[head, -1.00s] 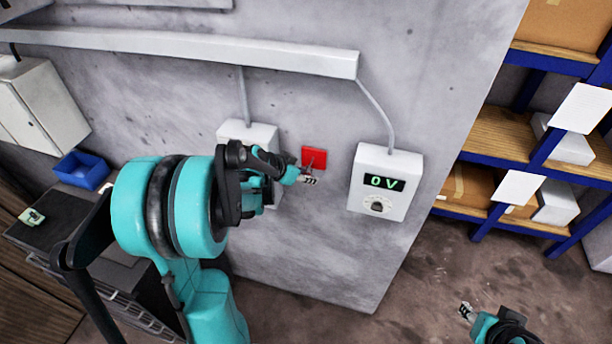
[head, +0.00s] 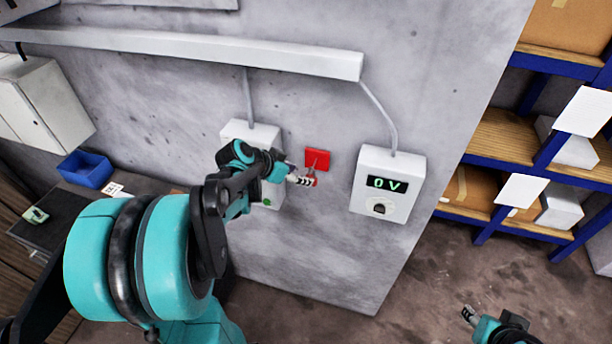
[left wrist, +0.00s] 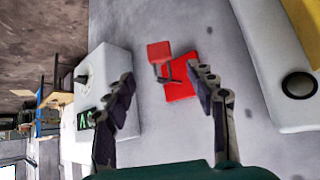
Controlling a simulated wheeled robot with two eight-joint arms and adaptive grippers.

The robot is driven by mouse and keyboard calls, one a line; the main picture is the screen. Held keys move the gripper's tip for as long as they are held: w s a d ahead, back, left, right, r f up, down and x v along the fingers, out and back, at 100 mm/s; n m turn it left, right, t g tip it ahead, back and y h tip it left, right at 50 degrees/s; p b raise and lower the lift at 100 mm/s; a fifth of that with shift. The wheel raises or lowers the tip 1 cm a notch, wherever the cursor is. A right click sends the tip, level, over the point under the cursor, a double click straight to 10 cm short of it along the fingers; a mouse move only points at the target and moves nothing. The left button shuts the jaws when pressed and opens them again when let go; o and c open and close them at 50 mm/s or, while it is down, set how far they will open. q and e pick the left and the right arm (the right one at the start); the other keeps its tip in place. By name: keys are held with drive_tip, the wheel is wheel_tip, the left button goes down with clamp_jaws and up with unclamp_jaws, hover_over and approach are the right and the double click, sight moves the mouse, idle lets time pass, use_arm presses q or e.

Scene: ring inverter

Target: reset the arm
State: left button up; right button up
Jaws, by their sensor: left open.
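My left gripper (head: 303,180) is open in front of the wall, just below a red plate (head: 317,160). In the left wrist view, the red plate (left wrist: 180,82) has a small lever with a red block-shaped end (left wrist: 159,51). This end shows beyond and between the fingertips of my open left gripper (left wrist: 161,74), and I see no grip on it. The inverter box (head: 388,185) with a dial reads "0 V" to the right. My right gripper (head: 468,313) is low at the right, away from the wall; its jaw opening is unclear.
A white wall box (head: 251,133) with a green spot is partly hidden behind my left arm. A white duct (head: 190,46) runs above. A blue bin (head: 85,169) stands at left. Blue shelving (head: 500,215) is at right, with open floor before it.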

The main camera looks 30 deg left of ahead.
use_arm(q)
drive_tip(key=v, duration=0.6)
drive_tip(key=s+d+f+n+b, duration=0.1)
drive_tip(key=s+d+f+b, duration=0.3)
drive_tip(key=d+f+b, duration=0.2)
drive_tip(key=s+d+f+n+g+y+b, duration=0.1)
drive_tip(key=s+d+f+b, duration=0.3)
drive_tip(key=f+b, duration=0.6)
drive_tip(key=s+d+f+n+y+b, duration=0.1)
drive_tip(key=s+d+f+b, duration=0.3)
drive_tip(key=d+f+b, duration=0.3)
wheel_tip(320, 180, down, 4)
drive_tip(key=shift+d+r+b, duration=0.2)
drive_tip(key=shift+d+b, duration=0.2)
drive_tip(key=shift+d, duration=0.5)
